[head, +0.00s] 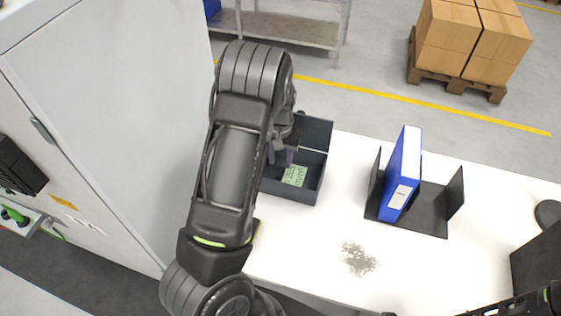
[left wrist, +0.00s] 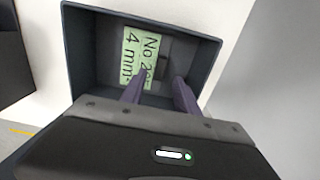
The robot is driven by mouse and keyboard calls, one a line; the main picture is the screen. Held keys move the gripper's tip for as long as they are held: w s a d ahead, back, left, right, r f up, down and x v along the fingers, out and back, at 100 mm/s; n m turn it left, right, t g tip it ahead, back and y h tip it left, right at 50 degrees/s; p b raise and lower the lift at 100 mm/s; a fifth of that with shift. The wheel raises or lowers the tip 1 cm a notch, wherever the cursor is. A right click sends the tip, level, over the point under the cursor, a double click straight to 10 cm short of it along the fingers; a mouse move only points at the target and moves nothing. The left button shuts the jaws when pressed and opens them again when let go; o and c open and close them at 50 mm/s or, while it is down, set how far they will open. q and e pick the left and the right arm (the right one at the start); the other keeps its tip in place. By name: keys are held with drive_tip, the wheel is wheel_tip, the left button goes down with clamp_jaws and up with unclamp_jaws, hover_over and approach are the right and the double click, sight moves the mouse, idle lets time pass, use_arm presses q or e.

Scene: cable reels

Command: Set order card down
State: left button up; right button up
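The order card (head: 294,175) is light green with dark print and lies in a dark grey open box (head: 308,194) on the white table. In the left wrist view the card (left wrist: 139,58) lies flat against the box floor, near the wall of the box (left wrist: 82,60). My left gripper (left wrist: 158,88) is open, its two purple fingers apart and reaching into the box. One finger overlaps the card's lower end in the picture; I see nothing held between them. In the head view my left gripper (head: 281,155) is partly hidden by its arm.
A blue binder (head: 403,175) stands in a black holder (head: 433,222) right of the box. A tall grey cabinet (head: 120,110) stands left. A dark panel (head: 540,265) is at the table's right.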

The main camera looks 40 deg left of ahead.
sight(280, 171)
use_arm(q)
wheel_tip(280, 171, up, 7)
drive_tip(key=shift+b, duration=0.3)
idle(0.5)
